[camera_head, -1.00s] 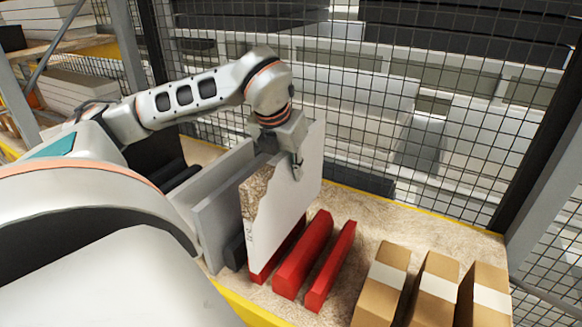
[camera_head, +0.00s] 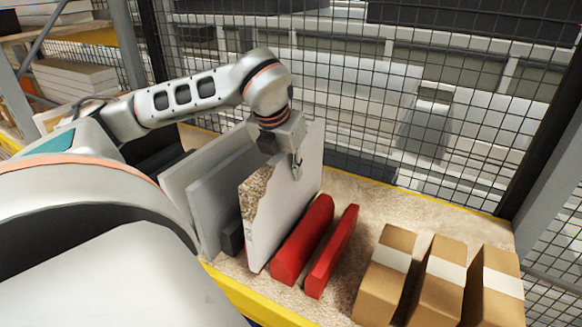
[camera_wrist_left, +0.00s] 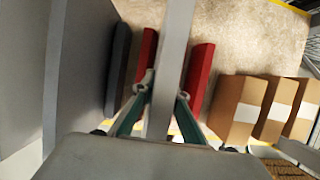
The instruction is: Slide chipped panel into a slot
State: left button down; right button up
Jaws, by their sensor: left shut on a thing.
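The chipped panel (camera_head: 290,200) is a white upright board with a rough brown broken area at its near upper corner. My left gripper (camera_head: 297,165) is shut on its top edge. In the left wrist view the panel (camera_wrist_left: 177,50) shows edge-on between the gripper fingers (camera_wrist_left: 163,103). That view shows a red bar (camera_wrist_left: 147,50) on its left and another red bar (camera_wrist_left: 200,75) on its right. In the head view two red bars (camera_head: 303,240) (camera_head: 332,252) stand right of the panel. Whether its bottom edge touches the shelf is unclear. My right gripper is out of view.
Grey panels (camera_head: 215,200) stand upright left of the chipped panel, with a dark bar (camera_head: 231,238) between. Several cardboard boxes (camera_head: 437,280) with white tape stand at the right. A wire mesh fence (camera_head: 400,110) rises behind the shelf (camera_head: 400,212). Bare shelf lies behind the bars and boxes.

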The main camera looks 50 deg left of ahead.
pick_arm(q)
jog(key=shift+r, duration=0.15)
jog(key=c, duration=1.9)
grip_release()
jog(key=v, duration=1.2)
jog(key=shift+s, duration=0.1)
